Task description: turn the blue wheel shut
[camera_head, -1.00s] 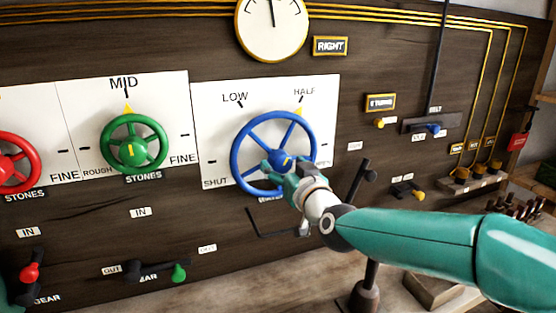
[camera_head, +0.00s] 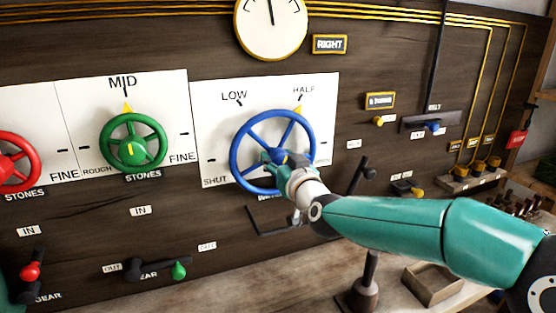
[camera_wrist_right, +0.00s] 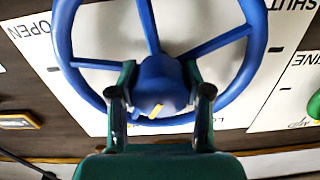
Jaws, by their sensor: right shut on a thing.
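The blue wheel (camera_head: 238,137) is mounted on a white dial plate (camera_head: 213,97) marked SHUT, LOW and HALF. A yellow pointer (camera_head: 297,110) at its upper right rim stands just below the HALF mark. My right gripper (camera_head: 279,158) is at the wheel's centre, shut on its hub, and hides part of the lower right of the wheel. In the right wrist view the two fingers (camera_wrist_right: 160,92) sit on either side of the blue hub (camera_wrist_right: 158,72), with the spokes running outward. The left gripper is not clearly visible; only a teal bit shows at the lower left corner.
A green wheel (camera_head: 109,131) and a red wheel (camera_head: 35,165) are to the left. A dark lever (camera_head: 366,183) stands just right of the gripper. Gear levers with a red knob (camera_head: 30,271) and a green knob (camera_head: 179,270) are below. A round gauge (camera_head: 271,42) is above.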

